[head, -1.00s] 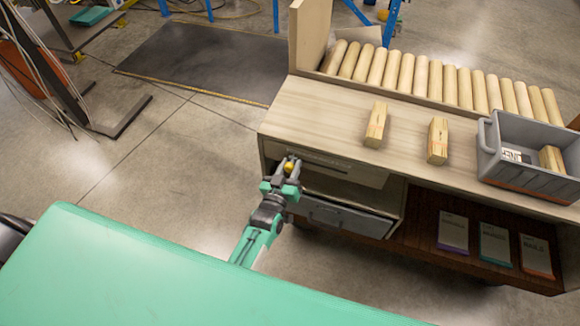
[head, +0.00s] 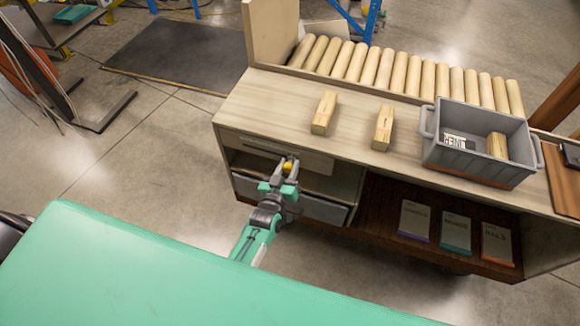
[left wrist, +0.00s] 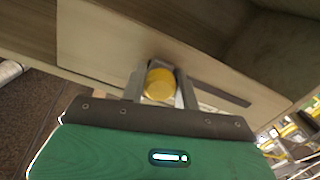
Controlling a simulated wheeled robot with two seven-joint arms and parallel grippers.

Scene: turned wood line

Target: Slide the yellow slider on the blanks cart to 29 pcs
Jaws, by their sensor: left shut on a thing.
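The blanks cart (head: 240,105) is a wooden bench with a light top and a drawer front on its left side. The yellow slider (head: 288,165) is a small round knob on that drawer front, and it shows larger in the left wrist view (left wrist: 159,84). My left gripper (head: 287,168) is shut on it, with one finger on each side of the knob. A dark slot (left wrist: 222,96) runs along the panel to the right of the knob in the left wrist view. No scale marks or numbers can be read. My right gripper is not in view.
Two wooden blocks (head: 324,113) (head: 383,128) and a grey bin (head: 470,155) labelled "LINER" stand on the top. Rollers (head: 390,70) line the back. A grey drawer (head: 322,209) sits below the panel, with several booklets (head: 455,232) on the lower shelf.

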